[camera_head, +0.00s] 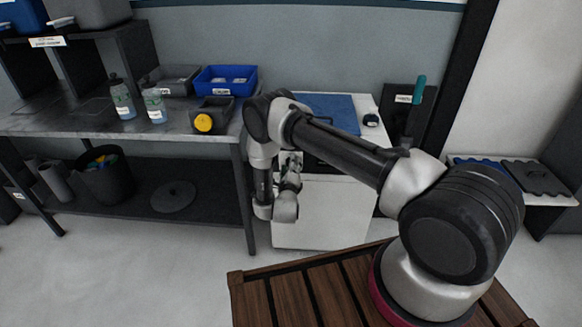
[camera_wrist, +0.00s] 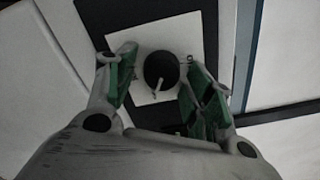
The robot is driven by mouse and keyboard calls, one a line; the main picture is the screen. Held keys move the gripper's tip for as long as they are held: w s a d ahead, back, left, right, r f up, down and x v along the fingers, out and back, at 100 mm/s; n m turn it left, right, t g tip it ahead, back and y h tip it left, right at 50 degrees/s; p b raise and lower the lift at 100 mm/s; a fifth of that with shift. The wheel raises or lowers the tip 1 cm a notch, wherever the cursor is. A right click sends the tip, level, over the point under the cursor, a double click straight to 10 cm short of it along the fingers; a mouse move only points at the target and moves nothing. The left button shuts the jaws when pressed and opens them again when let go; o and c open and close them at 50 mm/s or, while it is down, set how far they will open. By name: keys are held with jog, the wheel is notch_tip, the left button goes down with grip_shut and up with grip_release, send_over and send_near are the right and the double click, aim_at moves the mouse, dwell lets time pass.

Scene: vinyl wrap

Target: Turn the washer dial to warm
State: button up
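The washer dial (camera_wrist: 161,68) is a round black knob with a pale pointer on a white square plate (camera_wrist: 150,92), set in a dark panel, in the wrist view. The pointer points down and slightly left in that picture. My gripper (camera_wrist: 163,75) is open, its green-padded fingers on either side of the dial with visible gaps. I cannot tell how deep the fingertips reach. In the head view the white washer (camera_head: 322,212) stands behind my arm, which hides the dial and most of my gripper. No setting labels can be read.
A steel-topped table (camera_head: 60,122) with bottles, a blue bin (camera_head: 225,80) and a grey bin stands left of the washer. A blue cloth (camera_head: 325,108) lies on the washer. Floor shows in front.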

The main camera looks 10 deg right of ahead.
jog(key=v, duration=1.2)
dwell(0.4)
